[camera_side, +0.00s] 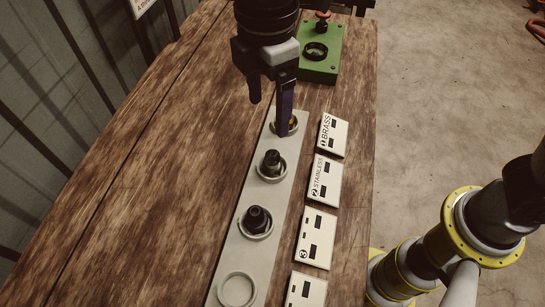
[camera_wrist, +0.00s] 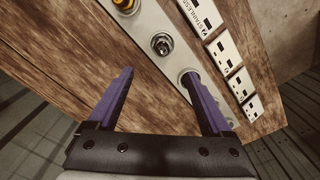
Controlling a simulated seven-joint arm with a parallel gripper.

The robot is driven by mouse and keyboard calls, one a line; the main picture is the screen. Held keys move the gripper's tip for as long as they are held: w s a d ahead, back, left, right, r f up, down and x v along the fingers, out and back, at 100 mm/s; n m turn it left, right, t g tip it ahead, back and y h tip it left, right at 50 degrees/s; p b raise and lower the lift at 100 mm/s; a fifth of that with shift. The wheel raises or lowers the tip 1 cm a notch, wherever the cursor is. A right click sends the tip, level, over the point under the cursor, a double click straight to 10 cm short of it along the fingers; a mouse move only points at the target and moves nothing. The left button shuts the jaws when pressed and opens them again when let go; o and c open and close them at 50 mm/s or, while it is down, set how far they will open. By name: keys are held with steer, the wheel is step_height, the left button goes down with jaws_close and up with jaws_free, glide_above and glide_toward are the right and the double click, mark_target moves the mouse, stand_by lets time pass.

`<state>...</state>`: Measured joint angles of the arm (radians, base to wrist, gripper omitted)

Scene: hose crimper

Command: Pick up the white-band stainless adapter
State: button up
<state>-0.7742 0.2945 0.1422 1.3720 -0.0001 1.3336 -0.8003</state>
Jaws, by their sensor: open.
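The stainless adapter (camera_side: 272,162) stands upright in the second ring of the grey rack, beside the STAINLESS card; it looks dark and I cannot make out a white band. In the wrist view the adapter (camera_wrist: 161,43) shows a silvery top, beyond the fingertips. My gripper (camera_side: 270,117) is open and empty, with purple fingers pointing down. In the side view one finger covers most of the brass piece (camera_side: 294,121) in the first ring. In the wrist view my gripper (camera_wrist: 157,73) has its fingers wide apart, with nothing between them.
The grey rack (camera_side: 232,253) also holds a dark fitting (camera_side: 257,220) in the third ring; the fourth ring (camera_side: 237,290) is empty. Label cards (camera_side: 324,180) line the rack's right side. A green crimper block (camera_side: 322,62) stands at the back. The wooden table is clear left of the rack.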

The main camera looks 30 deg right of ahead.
mark_target(273, 152)
step_height(273, 152, down, 8)
steer(key=shift+d+r, duration=0.1)
steer(key=shift+s+d+f, duration=0.1)
steer(key=shift+d+f, duration=0.05)
steer(key=shift+f, duration=1.25)
steer(key=shift+s+d+f, duration=0.1)
steer(key=shift+f, duration=1.25)
steer(key=shift+r, duration=0.1)
jaws_close()
